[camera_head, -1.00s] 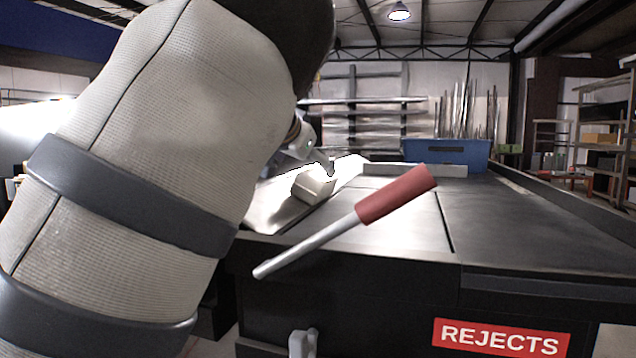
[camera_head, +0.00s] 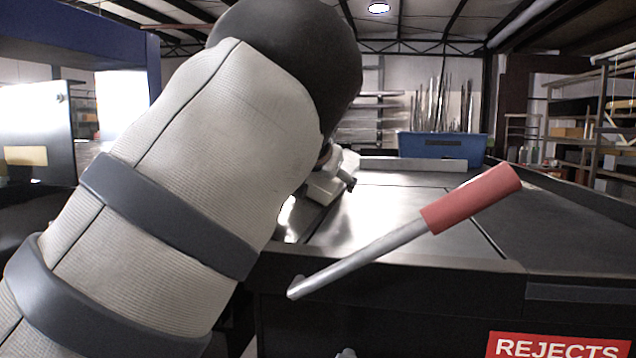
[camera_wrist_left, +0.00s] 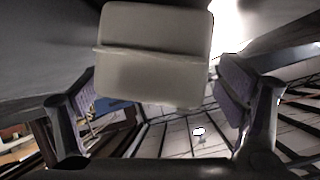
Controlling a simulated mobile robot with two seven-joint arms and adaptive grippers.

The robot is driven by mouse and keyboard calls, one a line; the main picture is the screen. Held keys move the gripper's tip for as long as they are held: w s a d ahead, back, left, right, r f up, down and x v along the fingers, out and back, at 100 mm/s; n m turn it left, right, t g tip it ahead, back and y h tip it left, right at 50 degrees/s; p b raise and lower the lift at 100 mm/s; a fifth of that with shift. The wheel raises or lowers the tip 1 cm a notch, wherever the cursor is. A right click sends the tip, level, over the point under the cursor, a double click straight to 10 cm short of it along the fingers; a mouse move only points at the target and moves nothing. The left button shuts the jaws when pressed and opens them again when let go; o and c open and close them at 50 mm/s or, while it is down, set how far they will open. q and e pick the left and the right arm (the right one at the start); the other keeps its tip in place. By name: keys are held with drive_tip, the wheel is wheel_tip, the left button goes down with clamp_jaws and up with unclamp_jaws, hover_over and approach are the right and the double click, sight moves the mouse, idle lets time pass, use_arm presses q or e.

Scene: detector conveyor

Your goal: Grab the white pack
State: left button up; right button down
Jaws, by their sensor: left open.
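The white pack (camera_head: 322,188) lies on the shiny metal surface, partly hidden behind my left arm in the head view. In the left wrist view the white pack (camera_wrist_left: 152,55) fills the upper middle, a pale rounded block with a ridge across it. My left gripper (camera_wrist_left: 161,90) is open, with one finger on each side of the pack's near end and visible gaps. In the head view my left gripper (camera_head: 346,172) is small and mostly hidden beside the pack. My right gripper is not in view.
A lever with a red grip (camera_head: 470,198) sticks up at the front of the dark bench (camera_head: 400,268). A red REJECTS sign (camera_head: 556,346) is on its front. A blue bin (camera_head: 437,146) stands at the back. The bench top right of the pack is clear.

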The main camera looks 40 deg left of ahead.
use_arm(q)
drive_tip(key=shift+w+a+f, duration=0.1)
drive_tip(key=shift+w, duration=0.15)
drive_tip(key=shift+s, duration=0.1)
drive_tip(key=shift+c, duration=0.6)
drive_tip(key=shift+d, duration=0.2)
clamp_jaws()
